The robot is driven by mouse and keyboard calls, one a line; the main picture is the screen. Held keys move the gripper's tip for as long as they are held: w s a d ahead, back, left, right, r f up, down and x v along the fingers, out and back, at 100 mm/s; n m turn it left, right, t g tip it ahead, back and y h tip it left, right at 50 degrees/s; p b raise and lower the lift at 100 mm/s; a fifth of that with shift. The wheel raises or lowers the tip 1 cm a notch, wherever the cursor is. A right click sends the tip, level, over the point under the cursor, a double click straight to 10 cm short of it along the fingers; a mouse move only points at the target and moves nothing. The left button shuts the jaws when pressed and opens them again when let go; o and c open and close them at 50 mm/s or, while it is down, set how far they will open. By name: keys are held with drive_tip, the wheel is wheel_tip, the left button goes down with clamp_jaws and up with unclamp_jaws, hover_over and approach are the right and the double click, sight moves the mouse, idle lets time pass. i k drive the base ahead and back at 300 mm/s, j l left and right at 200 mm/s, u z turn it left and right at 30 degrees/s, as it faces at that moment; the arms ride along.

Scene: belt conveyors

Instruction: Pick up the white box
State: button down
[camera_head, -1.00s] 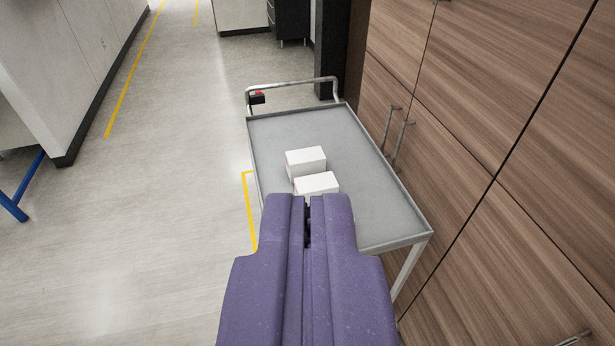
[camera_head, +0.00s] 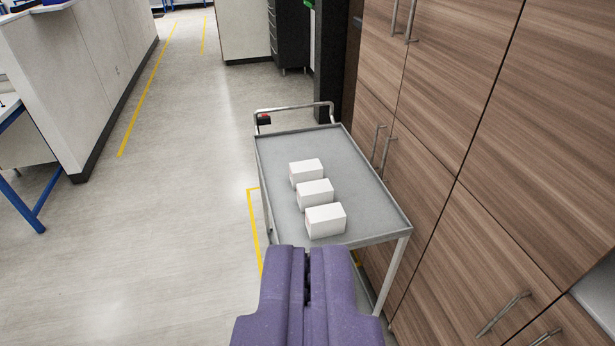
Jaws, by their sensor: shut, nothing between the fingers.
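Three white boxes stand in a row on a grey cart top: a near box (camera_head: 326,221), a middle box (camera_head: 315,194) and a far box (camera_head: 306,173). They are close together, and each partly overlaps the one behind it in the picture. My purple gripper (camera_head: 307,250) is shut and empty at the bottom centre. Its tips show just below the cart's near edge in the picture, short of the near box. How high it is above the cart I cannot tell.
The boxes stand on the grey cart (camera_head: 371,200), which has a rim and a push handle (camera_head: 293,107) at its far end. Wooden cabinets (camera_head: 440,150) with metal handles stand close on the right. Open floor (camera_head: 190,200) with yellow lines lies left.

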sight(310, 170)
drive_tip(key=i+j, duration=1.6)
drive_tip(key=i, duration=0.25)
drive_tip(key=i+j, duration=0.1)
drive_tip(key=i, duration=0.45)
drive_tip(key=i+j, duration=0.1)
drive_tip(key=i, duration=0.5)
